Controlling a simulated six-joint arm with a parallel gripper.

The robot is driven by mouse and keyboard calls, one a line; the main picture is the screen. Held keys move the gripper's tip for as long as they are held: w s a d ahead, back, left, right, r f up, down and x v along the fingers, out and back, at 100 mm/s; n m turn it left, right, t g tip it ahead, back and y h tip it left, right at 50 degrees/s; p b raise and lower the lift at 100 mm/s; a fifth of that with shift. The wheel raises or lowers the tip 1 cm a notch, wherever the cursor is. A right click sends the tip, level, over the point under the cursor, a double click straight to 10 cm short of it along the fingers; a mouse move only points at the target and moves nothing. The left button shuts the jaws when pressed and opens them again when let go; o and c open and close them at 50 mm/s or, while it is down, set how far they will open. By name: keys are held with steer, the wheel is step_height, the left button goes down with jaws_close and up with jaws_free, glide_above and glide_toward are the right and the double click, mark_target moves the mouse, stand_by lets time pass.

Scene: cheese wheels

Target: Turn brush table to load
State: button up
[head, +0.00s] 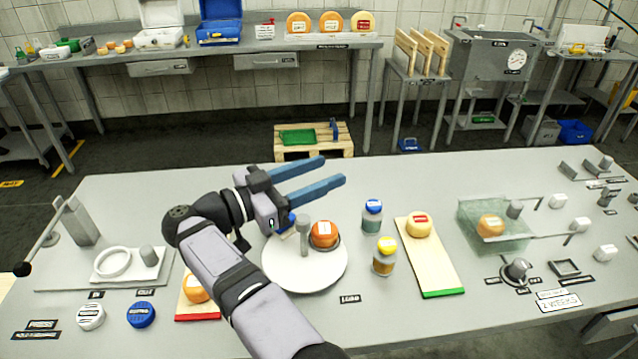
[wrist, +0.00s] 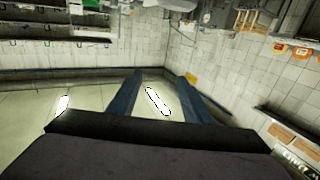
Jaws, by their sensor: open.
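The brush table looks to be the white round turntable (head: 290,277) in the middle of the table in the head view. An orange cheese wheel (head: 324,234) with a white label stands on its right back part. A grey post with a knob (head: 304,236) rises beside the cheese, and a small blue thing behind it is partly covered by my arm. My gripper (head: 334,171) is above and behind the turntable, its two blue fingers apart and empty, pointing right.
Two small bottles, one blue-capped (head: 372,216) and one yellow-capped (head: 385,256), stand right of the turntable. A green-ended board (head: 436,270) bears a cheese. A red-ended board (head: 192,308) is partly behind my arm. A glass box (head: 470,217) stands farther right.

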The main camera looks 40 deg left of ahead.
steer(key=shift+r, duration=0.1)
stand_by(0.3)
steer(key=n+y+p, duration=0.9)
steer(key=y+p, duration=0.5)
steer(key=p, duration=0.1)
glide_toward(306, 215)
steer(key=shift+g, duration=0.4)
steer(key=x, duration=0.5)
steer(key=shift+w+a, duration=0.2)
steer(key=shift+a, duration=0.1)
steer(key=shift+p+x, duration=1.2)
steer(key=shift+x, duration=2.55)
steer(key=shift+d+f, duration=0.1)
steer(key=shift+f, duration=0.1)
steer(key=shift+c, duration=0.7)
jaws_close()
